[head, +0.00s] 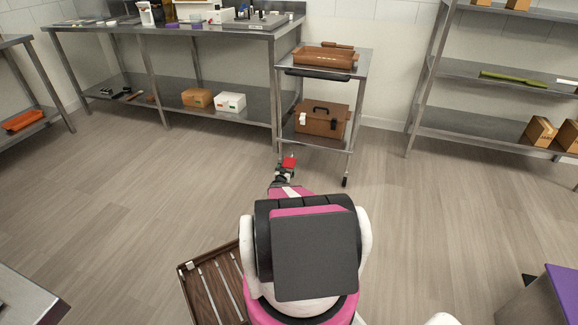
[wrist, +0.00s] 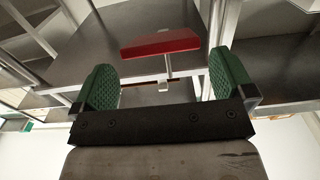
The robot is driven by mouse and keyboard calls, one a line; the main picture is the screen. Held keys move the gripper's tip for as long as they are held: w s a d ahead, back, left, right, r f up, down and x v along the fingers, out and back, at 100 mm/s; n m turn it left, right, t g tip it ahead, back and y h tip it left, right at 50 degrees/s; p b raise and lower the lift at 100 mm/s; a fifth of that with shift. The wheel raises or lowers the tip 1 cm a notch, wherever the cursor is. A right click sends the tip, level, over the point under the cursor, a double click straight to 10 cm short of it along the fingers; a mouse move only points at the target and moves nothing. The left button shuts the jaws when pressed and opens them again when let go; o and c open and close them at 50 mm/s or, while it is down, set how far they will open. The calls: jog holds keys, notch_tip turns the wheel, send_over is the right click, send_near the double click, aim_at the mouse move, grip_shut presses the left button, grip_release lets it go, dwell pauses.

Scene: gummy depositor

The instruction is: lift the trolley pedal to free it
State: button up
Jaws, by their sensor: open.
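The trolley (head: 314,148) is a small metal cart with two shelves, standing against the wall at the right end of the long bench. Its red pedal (head: 290,162) shows low at the front left leg, at the end of my arm. In the wrist view the red pedal (wrist: 160,44) lies ahead of my gripper (wrist: 161,88), centred between the two green padded fingers. The fingers are apart with nothing between them, and the pedal looks just beyond their tips. Whether a finger touches the pedal cannot be told. In the head view my arm hides most of the gripper.
A brown case (head: 322,119) sits on the trolley's lower shelf, with a brown tray on top. A steel bench (head: 165,32) stands to the left, shelving (head: 470,70) to the right. A wooden slatted crate (head: 212,290) lies beside my base. The floor between is mostly clear.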

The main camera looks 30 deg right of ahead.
aim_at(290, 161)
jog(key=x, duration=0.5)
jog(key=shift+w+d, duration=0.25)
jog(key=shift+w, duration=0.05)
jog(key=shift+c, duration=0.3)
jog(key=c, duration=1)
jog(key=shift+s+a+r+g+y, duration=0.1)
jog(key=shift+s+r+g+y, duration=0.1)
jog(key=shift+r+g+y, duration=0.45)
jog(key=shift+c, duration=0.2)
jog(key=shift+r+g+y, duration=0.75)
jog(key=shift+r+y, duration=0.15)
jog(key=shift+y, duration=0.15)
